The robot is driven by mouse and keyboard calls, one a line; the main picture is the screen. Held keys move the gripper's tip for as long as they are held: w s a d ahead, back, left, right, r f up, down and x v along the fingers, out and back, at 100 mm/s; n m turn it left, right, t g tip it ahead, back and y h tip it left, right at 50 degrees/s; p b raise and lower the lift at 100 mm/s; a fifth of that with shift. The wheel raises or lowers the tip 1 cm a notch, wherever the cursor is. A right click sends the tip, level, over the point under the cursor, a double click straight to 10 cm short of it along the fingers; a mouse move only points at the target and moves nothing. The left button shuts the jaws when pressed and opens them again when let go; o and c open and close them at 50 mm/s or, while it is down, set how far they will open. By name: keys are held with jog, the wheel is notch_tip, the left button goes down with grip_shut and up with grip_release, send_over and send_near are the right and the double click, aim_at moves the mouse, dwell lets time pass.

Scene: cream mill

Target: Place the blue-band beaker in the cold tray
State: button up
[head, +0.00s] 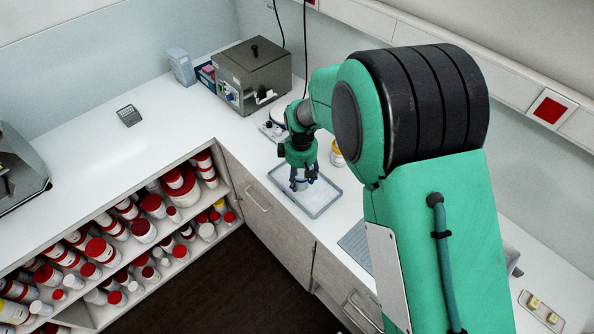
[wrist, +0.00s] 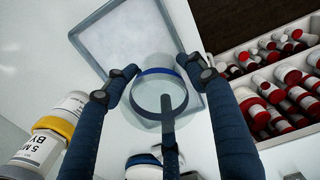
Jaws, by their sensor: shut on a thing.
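The blue-band beaker (wrist: 149,73) is clear with a blue ring around its rim. My gripper (wrist: 160,85) is shut on it, with dark blue fingers around its sides. In the head view my gripper (head: 301,180) points down over the cold tray, with the beaker (head: 300,186) below the fingers and partly hidden. The cold tray (head: 327,205) is a shallow grey-rimmed tray with a pale, frosty floor. In the wrist view the tray (wrist: 90,62) lies beyond the beaker, which overlaps its near part. I cannot tell whether the beaker touches the tray floor.
A jar with a yellow band (head: 337,154) stands on the counter beside the tray; it is at lower left in the wrist view (wrist: 55,124). A steel bath (head: 252,75) stands behind. Shelves of red-lidded jars (head: 143,230) are below the left counter, which is mostly clear.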

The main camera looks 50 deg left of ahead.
aim_at(297, 171)
jog(key=w+a, duration=0.2)
jog(key=a, duration=0.1)
jog(key=w+a, duration=0.1)
jog(key=a, duration=0.1)
jog(key=shift+w+a+f, duration=0.2)
jog(key=shift+a+f, duration=0.05)
jog(key=shift+f, duration=0.05)
jog(key=shift+f, duration=1.75)
jog(key=shift+f, duration=0.15)
jog(key=o, duration=1.2)
notch_tip(297, 171, up, 12)
jog(key=shift+r, duration=0.15)
